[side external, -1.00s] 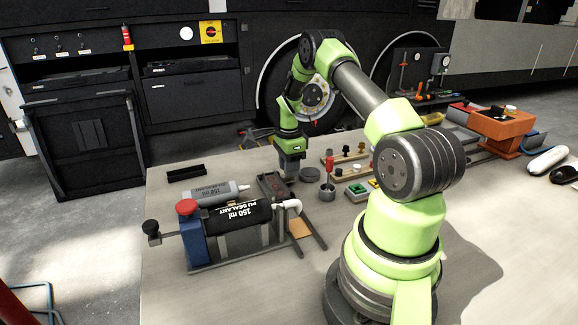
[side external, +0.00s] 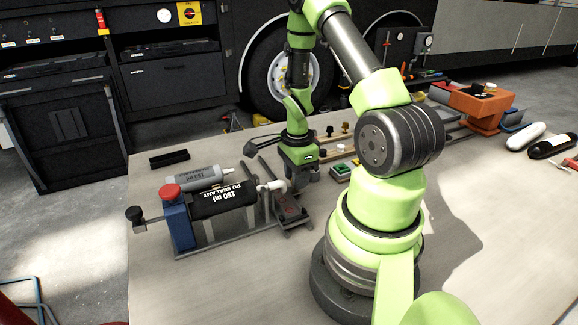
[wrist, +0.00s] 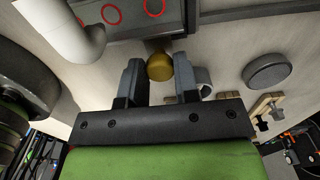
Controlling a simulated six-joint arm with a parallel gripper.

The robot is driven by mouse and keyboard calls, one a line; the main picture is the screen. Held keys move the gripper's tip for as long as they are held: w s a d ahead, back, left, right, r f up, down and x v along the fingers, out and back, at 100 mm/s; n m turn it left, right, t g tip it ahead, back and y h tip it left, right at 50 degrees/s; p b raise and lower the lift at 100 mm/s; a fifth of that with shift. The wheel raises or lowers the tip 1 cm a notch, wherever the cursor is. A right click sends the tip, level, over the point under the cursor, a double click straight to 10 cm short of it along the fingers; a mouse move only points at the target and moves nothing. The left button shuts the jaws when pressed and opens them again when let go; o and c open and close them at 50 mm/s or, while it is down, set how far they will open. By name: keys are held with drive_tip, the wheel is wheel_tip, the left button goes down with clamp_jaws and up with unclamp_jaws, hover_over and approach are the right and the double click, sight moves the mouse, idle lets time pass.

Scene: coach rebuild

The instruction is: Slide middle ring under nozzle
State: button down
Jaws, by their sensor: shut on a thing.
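My gripper (wrist: 158,76) is shut on a brass knob (wrist: 160,66), seen between its fingers in the wrist view. The knob sits at the edge of a dark sliding plate (wrist: 185,18) marked with red rings. The middle ring (wrist: 110,14) and another ring (wrist: 153,7) show; a third is partly covered. The white bent nozzle (wrist: 78,35) lies left of these rings in the picture. In the side view my gripper (side external: 302,176) is low beside the nozzle (side external: 272,186) and plate (side external: 293,216).
A black sealant cartridge (side external: 224,198) lies in a blue-ended holder (side external: 178,222) left of the plate. A grey cartridge (side external: 190,179) and black bar (side external: 169,158) lie behind it. A grey disc (wrist: 268,71) is near my gripper. The front table is clear.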

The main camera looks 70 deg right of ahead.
drive_tip(key=shift+s+a, duration=0.15)
drive_tip(key=shift+s, duration=0.05)
drive_tip(key=c, duration=0.8)
unclamp_jaws()
drive_tip(key=shift+c, duration=0.2)
wheel_tip(320, 180, up, 10)
